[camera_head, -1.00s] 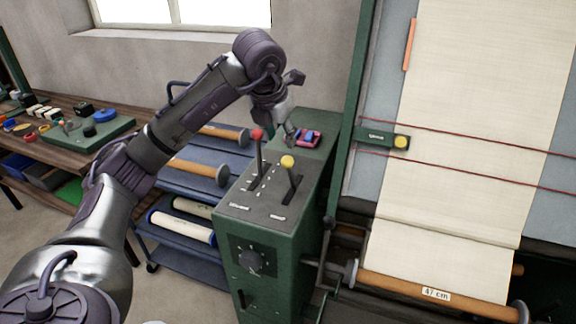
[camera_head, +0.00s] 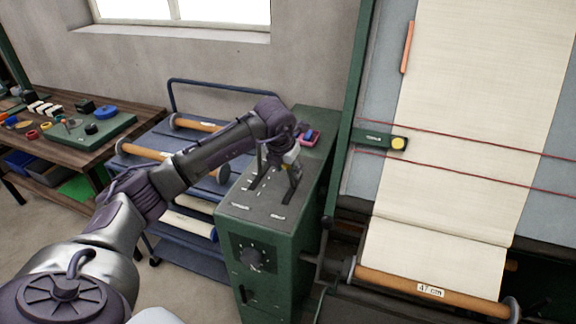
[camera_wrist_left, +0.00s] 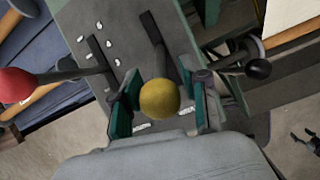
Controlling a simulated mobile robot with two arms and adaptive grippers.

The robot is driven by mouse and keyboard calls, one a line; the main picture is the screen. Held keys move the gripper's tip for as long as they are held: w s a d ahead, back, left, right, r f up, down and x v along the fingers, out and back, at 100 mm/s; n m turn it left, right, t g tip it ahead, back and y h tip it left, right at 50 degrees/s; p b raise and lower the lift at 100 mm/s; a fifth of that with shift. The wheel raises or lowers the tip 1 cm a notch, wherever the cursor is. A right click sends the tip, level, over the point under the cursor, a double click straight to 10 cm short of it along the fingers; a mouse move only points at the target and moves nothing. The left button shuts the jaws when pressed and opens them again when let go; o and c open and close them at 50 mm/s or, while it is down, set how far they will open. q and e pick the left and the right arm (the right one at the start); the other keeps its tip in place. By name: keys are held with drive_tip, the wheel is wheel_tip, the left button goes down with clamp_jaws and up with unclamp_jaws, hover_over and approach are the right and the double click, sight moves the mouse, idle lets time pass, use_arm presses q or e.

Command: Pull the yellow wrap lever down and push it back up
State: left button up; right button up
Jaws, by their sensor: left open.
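The yellow wrap lever has a round yellow knob (camera_wrist_left: 159,98) on a dark stem that rises from a slot in the green control box (camera_head: 285,235). My left gripper (camera_head: 277,180) is over the top of the box, pointing down. In the left wrist view its two green-padded fingers (camera_wrist_left: 165,101) are open, one on each side of the yellow knob, with a gap visible beside it. The lever with the red knob (camera_wrist_left: 15,84) stands left of the fingers in that view. In the head view the gripper largely hides both knobs.
A black-knobbed handle (camera_wrist_left: 258,69) is just right of the fingers in the wrist view. The loom frame with cream cloth (camera_head: 440,190) is right of the box. A blue cart (camera_head: 165,205) with rolls stands left.

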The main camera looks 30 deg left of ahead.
use_arm(q)
clamp_jaws()
drive_tip(key=shift+w, duration=0.1)
drive_tip(key=shift+r, duration=0.1)
